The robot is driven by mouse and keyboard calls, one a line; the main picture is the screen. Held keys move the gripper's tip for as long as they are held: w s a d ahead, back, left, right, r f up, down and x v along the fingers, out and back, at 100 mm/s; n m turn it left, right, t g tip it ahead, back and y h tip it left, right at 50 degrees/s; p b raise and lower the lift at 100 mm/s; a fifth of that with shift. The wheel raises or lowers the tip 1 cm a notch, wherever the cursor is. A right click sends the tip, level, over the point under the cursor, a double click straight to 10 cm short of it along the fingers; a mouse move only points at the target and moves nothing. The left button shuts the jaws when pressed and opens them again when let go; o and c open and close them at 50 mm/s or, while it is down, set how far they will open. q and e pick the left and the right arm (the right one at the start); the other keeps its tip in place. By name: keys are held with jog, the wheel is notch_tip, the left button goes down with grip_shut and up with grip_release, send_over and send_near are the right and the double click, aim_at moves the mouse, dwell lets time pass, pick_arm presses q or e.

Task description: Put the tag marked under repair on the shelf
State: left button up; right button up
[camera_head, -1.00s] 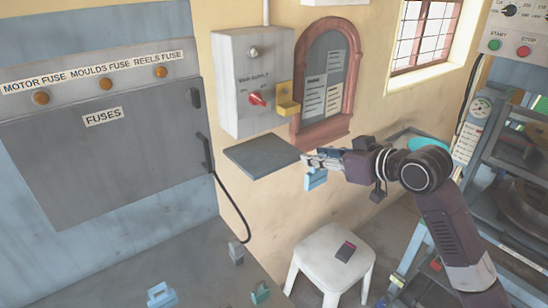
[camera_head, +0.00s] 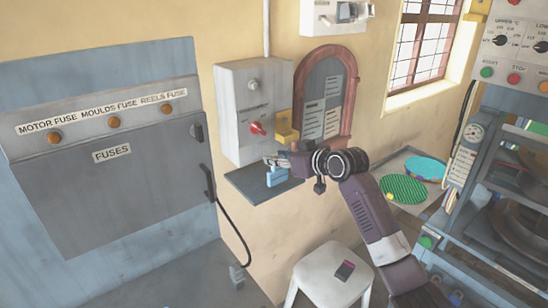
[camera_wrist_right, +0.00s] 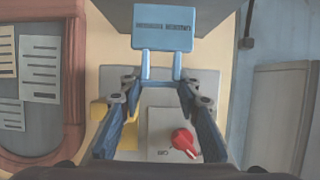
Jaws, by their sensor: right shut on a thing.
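A light blue tag (camera_head: 277,177) with a U-shaped loop hangs below my right gripper (camera_head: 277,160). It also shows in the right wrist view (camera_wrist_right: 163,27), with a dark line of lettering too small to read for sure. My right gripper (camera_wrist_right: 163,88) is shut on the tag's loop. The dark grey shelf (camera_head: 243,178) juts from the wall under the grey switch box, and the tag appears over it. I cannot tell whether the tag touches the shelf. The shelf also shows at the top of the right wrist view (camera_wrist_right: 215,22). My left gripper is not in view.
The switch box (camera_head: 229,105) with a red knob (camera_head: 257,128) and a yellow bracket (camera_head: 287,126) is close behind the gripper. An arched notice board (camera_head: 347,90) is to the right. The fuse cabinet (camera_head: 100,175) is left. A white stool (camera_head: 318,270) stands below.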

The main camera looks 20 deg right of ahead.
jog(key=shift+p+x, duration=0.6)
jog(key=shift+x, duration=0.5)
jog(key=shift+s+f, duration=0.1)
jog(key=shift+f, duration=0.25)
jog(key=o, duration=1)
jog(key=shift+f, duration=0.1)
jog(key=shift+o, duration=0.2)
jog(key=shift+s, duration=0.1)
